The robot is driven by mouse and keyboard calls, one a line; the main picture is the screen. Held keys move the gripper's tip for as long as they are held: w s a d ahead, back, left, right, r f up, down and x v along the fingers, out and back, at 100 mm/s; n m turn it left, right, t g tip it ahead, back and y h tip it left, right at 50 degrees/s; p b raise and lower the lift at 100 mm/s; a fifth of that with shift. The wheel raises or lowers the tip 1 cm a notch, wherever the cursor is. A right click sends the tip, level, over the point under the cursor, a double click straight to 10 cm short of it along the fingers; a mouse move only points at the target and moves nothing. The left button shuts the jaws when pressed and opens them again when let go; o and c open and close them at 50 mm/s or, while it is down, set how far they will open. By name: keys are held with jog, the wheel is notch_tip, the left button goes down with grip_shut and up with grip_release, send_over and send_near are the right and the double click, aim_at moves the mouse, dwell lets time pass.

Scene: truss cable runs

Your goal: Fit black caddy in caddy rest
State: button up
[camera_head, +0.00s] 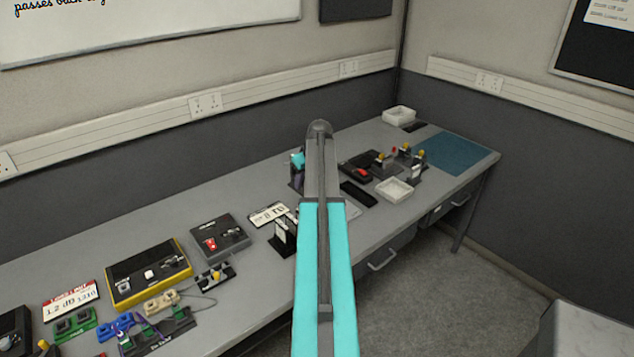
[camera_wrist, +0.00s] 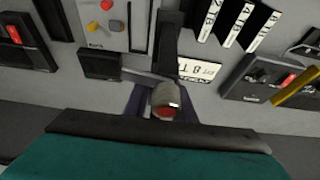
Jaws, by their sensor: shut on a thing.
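In the wrist view, my gripper (camera_wrist: 165,108) has dark purplish fingers around a grey rounded piece with a red part below it. It is shut. A dark upright piece, which I take to be part of the black caddy (camera_wrist: 168,35), runs up from between the fingers; much of it is hidden, and its exact shape cannot be told. I cannot pick out the caddy rest for certain among the dark fixtures on the bench.
The long grey bench (camera_head: 210,300) runs along the wall. A black rack (camera_head: 283,238) with white labels and a lettered plate (camera_head: 268,213) stand left of my arm.

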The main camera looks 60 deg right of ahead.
jog(key=w+a+r+n+b, duration=0.1)
jog(key=w+a+r, duration=0.1)
jog(key=w+a, duration=0.65)
jog(key=w+a+r+b, duration=0.1)
jog(key=w+a, duration=0.2)
jog(key=a, duration=1)
jog(key=w+a+r+n+b, duration=0.15)
jog(key=w+a, duration=0.35)
jog(key=a, duration=0.6)
jog(key=a+r+b, duration=0.1)
jog(key=a+r, duration=0.1)
jog(key=a, duration=1.4)
jog(key=a+r+y+b, duration=0.1)
jog(key=a+b, duration=0.1)
jog(key=a, duration=1.4)
jog(key=shift+s+a+r+n, duration=0.25)
jog(key=shift+r+n, duration=0.1)
jog(key=shift+n, duration=0.1)
jog(key=shift+a, duration=0.1)
